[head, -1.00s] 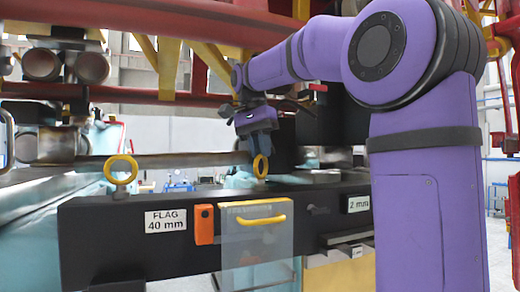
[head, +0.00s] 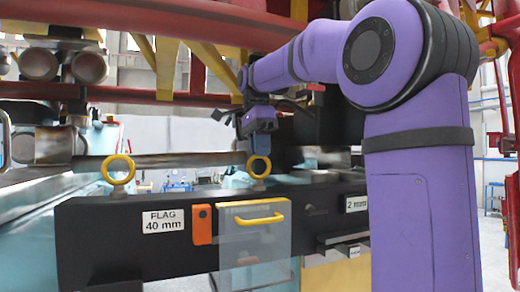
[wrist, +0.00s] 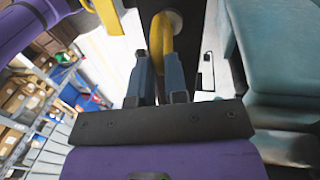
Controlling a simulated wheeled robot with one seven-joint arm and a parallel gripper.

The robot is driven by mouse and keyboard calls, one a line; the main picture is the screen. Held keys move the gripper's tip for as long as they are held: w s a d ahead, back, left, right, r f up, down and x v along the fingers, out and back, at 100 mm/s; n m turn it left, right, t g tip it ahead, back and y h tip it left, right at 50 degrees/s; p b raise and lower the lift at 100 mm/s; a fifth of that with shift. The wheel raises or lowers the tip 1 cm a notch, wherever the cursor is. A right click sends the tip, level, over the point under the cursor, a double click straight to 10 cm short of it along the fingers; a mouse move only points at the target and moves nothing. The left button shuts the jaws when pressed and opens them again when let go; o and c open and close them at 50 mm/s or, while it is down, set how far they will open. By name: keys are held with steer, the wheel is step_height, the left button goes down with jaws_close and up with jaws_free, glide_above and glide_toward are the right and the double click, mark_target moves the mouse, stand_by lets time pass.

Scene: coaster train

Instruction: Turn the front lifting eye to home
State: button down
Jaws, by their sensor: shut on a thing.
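Two yellow lifting eyes stand on top of a black beam (head: 110,250) in the head view. The right eye (head: 268,167) is under my gripper (head: 257,153), and its ring shows as an upright oval. The left eye (head: 107,163) stands apart, its ring facing the head camera more squarely. In the wrist view my gripper (wrist: 158,80) has its two blue-grey fingers on either side of the yellow ring (wrist: 160,38), shut on it. Part of the ring is hidden behind the fingers.
A clear panel with a yellow handle (head: 259,220), an orange tab (head: 202,224) and a "FLAG 40 mm" label (head: 163,221) are on the beam's front. A red rail (head: 170,94) and yellow struts (head: 211,61) are above. A yellow bar (wrist: 102,14) shows in the wrist view.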

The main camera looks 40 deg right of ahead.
stand_by(0.4)
steer(key=c, duration=1.1)
jaws_free()
steer(key=shift+c, duration=0.2)
